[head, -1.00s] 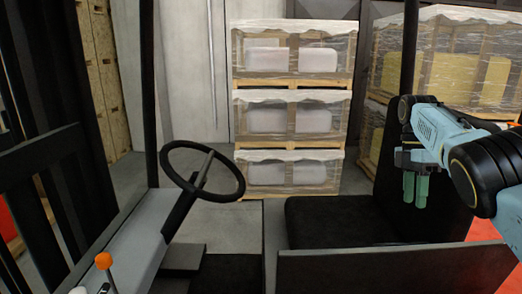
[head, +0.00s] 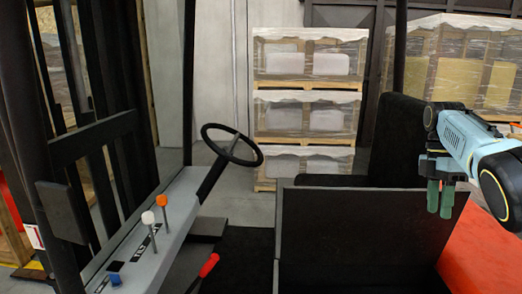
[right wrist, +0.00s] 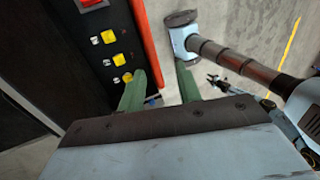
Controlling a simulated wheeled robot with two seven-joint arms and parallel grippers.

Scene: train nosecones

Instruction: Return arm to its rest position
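My right gripper (head: 440,197) hangs at the right of the head view, with its two green fingers pointing down. It is in front of the black seat back (head: 398,135) in the picture and apart from it as far as I can tell. My left gripper does not show clearly in either view.
A forklift cab fills the head view, with a steering wheel (head: 232,146), an orange-knobbed lever (head: 161,202) and a black side panel (head: 350,240). Wrapped pallets (head: 305,115) stand behind. A red-edged panel with yellow buttons (right wrist: 110,36) is close to the right fingers.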

